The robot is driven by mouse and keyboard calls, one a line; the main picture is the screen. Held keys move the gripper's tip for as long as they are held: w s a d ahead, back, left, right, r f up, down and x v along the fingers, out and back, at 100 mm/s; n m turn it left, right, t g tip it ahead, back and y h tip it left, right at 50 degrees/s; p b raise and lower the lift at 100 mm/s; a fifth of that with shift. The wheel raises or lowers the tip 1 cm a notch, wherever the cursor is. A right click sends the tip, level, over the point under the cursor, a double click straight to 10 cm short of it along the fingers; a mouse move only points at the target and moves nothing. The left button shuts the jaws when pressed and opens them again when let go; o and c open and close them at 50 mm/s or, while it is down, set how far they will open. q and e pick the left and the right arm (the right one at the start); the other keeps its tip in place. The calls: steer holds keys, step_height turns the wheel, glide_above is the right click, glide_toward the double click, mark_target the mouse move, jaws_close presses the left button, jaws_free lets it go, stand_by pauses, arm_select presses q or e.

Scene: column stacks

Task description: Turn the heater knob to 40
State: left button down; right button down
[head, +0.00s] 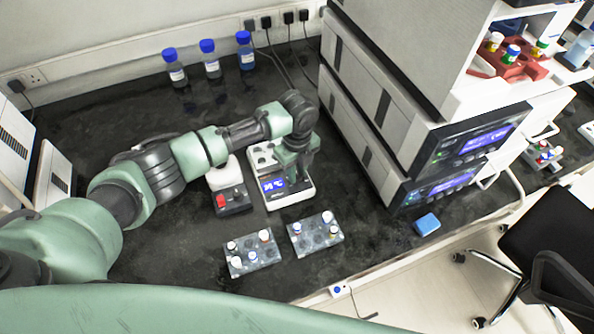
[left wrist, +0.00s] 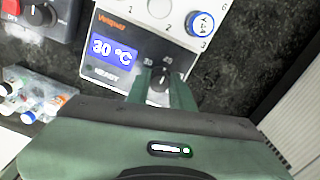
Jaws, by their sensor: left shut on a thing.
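The heater is a white block with a dark front panel, mid-table in the head view (head: 299,197) and at the top of the left wrist view (left wrist: 123,38). Its lit blue display (left wrist: 112,49) reads 30 °C. The small dark heater knob (left wrist: 160,80) sits right of the display, with small numbers by it. My left gripper (left wrist: 160,88) reaches down over the panel, its two green fingers shut on the knob. In the head view the left gripper (head: 296,172) hides the knob. My right gripper is in neither view.
A device with a red switch (head: 222,201) stands left of the heater. A blue-capped vial (left wrist: 201,23) sits in the heater top. Two vial racks (head: 252,254) (head: 316,234) lie in front. Stacked instruments (head: 376,115) rise close on the right. Blue-capped bottles (head: 210,58) stand behind.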

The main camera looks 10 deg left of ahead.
arm_select(q)
steer(key=shift+d+r, duration=0.1)
steer(key=c, duration=1.2)
jaws_free()
steer(key=shift+c, duration=0.2)
step_height(320, 180, up, 8)
steer(key=shift+f+b, duration=0.1)
steer(key=shift+b, duration=0.5)
steer(key=shift+s+f, duration=0.1)
